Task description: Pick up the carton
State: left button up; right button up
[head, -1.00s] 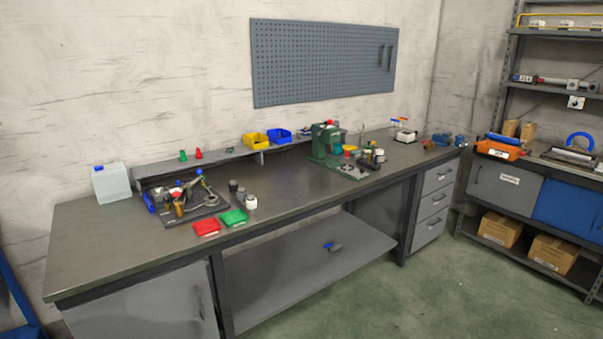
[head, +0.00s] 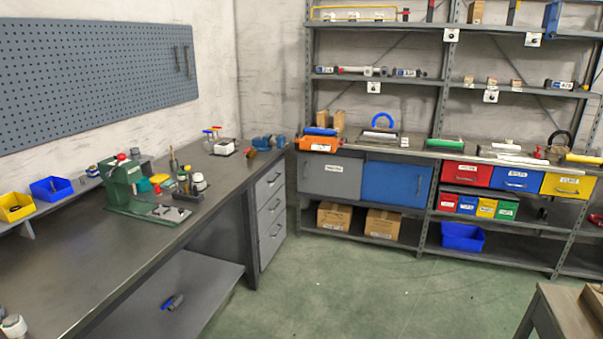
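Two brown cardboard cartons sit side by side on the low shelf under the cabinets at the back. The left carton (head: 334,217) is below the grey door. The right carton (head: 382,224) is below the blue door. Both look closed and upright, with small white labels. I cannot tell which one the task means. Neither of my grippers is in view.
A long workbench (head: 222,203) with a green press (head: 122,184) runs along the left. A blue bin (head: 462,237) sits on the low shelf right of the cartons. A table corner (head: 565,312) juts in at lower right. The green floor (head: 350,285) between is clear.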

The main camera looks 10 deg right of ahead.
aim_at(323, 116)
jog(key=i+l+z, duration=0.2)
jog(key=i+z, duration=0.2)
jog(key=i, duration=0.5)
jog(key=i+z, duration=0.4)
jog(key=i, duration=0.5)
jog(key=i+u, duration=0.2)
jog(key=i, duration=0.45)
jog(key=i+u, duration=0.25)
jog(key=i, duration=0.4)
jog(key=i+l+u, duration=0.2)
jog(key=i, duration=0.4)
